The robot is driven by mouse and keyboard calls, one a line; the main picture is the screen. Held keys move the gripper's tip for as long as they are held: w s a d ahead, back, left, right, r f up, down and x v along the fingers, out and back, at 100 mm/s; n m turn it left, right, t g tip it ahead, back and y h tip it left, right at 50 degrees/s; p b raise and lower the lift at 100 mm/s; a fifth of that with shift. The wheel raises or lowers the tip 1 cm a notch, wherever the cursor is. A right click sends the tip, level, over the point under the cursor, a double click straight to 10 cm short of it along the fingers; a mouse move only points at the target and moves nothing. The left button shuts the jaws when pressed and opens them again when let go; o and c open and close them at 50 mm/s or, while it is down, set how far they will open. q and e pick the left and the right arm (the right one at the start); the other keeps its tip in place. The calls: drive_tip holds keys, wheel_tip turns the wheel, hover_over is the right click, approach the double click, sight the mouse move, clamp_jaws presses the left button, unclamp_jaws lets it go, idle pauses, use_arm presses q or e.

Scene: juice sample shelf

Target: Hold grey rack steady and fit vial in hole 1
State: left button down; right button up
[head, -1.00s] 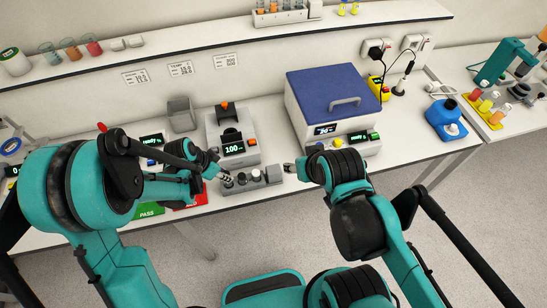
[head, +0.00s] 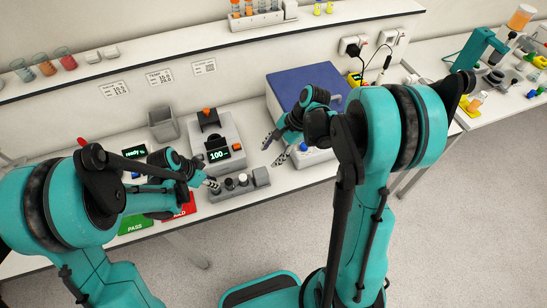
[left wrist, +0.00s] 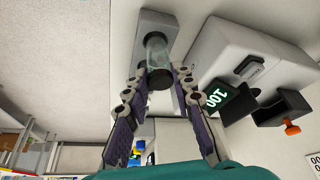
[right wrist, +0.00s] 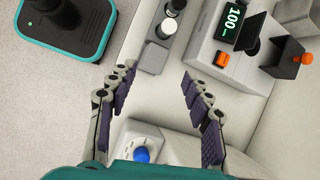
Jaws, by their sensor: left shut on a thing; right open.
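The grey rack (head: 262,177) lies on the bench in front of the grey instrument, with a raised block at its right end. Dark and pale round tops show in its middle. My left gripper (head: 212,187) is at the rack's left end, shut on a clear vial (left wrist: 158,57) with dark ends. The vial looks upright over the end hole; how deep it sits cannot be told. My right gripper (head: 272,151) is open and empty, apart from the rack, beyond its block end. The right wrist view also shows the rack (right wrist: 151,59).
The grey instrument (head: 230,131) reading 100 stands close behind the rack. The blue-lidded box (head: 285,85) is near my right gripper. Green and red pads (head: 135,224) lie left of the rack at the bench's front. A grey bin (head: 162,124) stands behind.

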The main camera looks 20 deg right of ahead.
drive_tip(key=m+y, duration=0.1)
drive_tip(key=m, duration=0.1)
approach(262, 172)
drive_tip(key=w+f, duration=0.1)
drive_tip(key=shift+m+g, duration=0.3)
drive_tip(key=shift+g, duration=0.2)
drive_tip(key=shift+a+x, duration=0.25)
drive_tip(key=shift+x, duration=4.6)
drive_tip(key=shift+r, duration=0.15)
drive_tip(key=c, duration=0.7)
